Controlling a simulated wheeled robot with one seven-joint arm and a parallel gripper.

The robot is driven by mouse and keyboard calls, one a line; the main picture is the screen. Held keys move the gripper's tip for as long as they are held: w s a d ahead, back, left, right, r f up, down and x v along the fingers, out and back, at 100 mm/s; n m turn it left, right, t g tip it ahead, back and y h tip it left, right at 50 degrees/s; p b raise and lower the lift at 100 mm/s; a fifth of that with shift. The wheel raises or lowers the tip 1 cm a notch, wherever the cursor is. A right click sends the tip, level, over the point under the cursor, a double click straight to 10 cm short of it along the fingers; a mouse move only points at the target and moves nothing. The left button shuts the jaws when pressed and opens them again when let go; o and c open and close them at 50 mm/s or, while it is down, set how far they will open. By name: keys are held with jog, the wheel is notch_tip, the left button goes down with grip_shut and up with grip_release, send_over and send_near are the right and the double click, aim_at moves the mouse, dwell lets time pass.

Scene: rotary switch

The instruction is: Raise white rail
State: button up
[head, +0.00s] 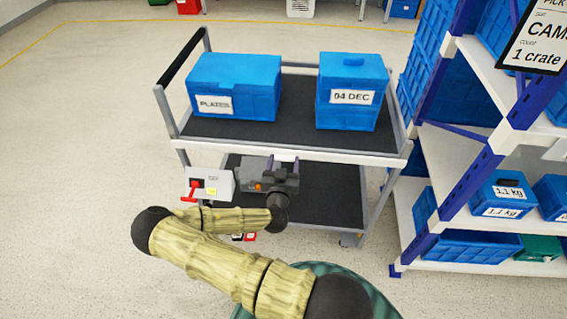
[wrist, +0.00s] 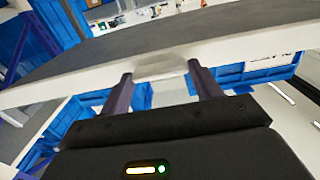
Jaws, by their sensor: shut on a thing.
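The white rail (head: 340,156) runs along the front edge of the trolley's upper deck. In the wrist view the white rail (wrist: 250,40) crosses the picture at a slant, with a small pale tab between my fingers. My gripper (head: 284,164) is at the rail's middle, below the upper deck. In the wrist view my gripper (wrist: 161,72) has its two dark fingers either side of the tab, shut on the rail. The exact contact at the fingertips is partly hidden.
A blue PLATES crate (head: 235,88) and a blue 04 DEC crate (head: 352,93) stand on the upper deck. A grey box with a red lever (head: 208,184) is left of my gripper. Shelving with blue crates (head: 500,190) stands close on the right. Open floor (head: 80,150) lies left.

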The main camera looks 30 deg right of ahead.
aim_at(283, 151)
jog(key=shift+w+r+p, duration=0.1)
jog(key=shift+r+p, duration=2.35)
jog(key=shift+r, duration=1.15)
jog(key=o, duration=1.4)
jog(key=p+v, duration=0.3)
jog(key=v, duration=1.4)
jog(key=shift+s+a, duration=0.2)
jog(key=shift+s, duration=0.05)
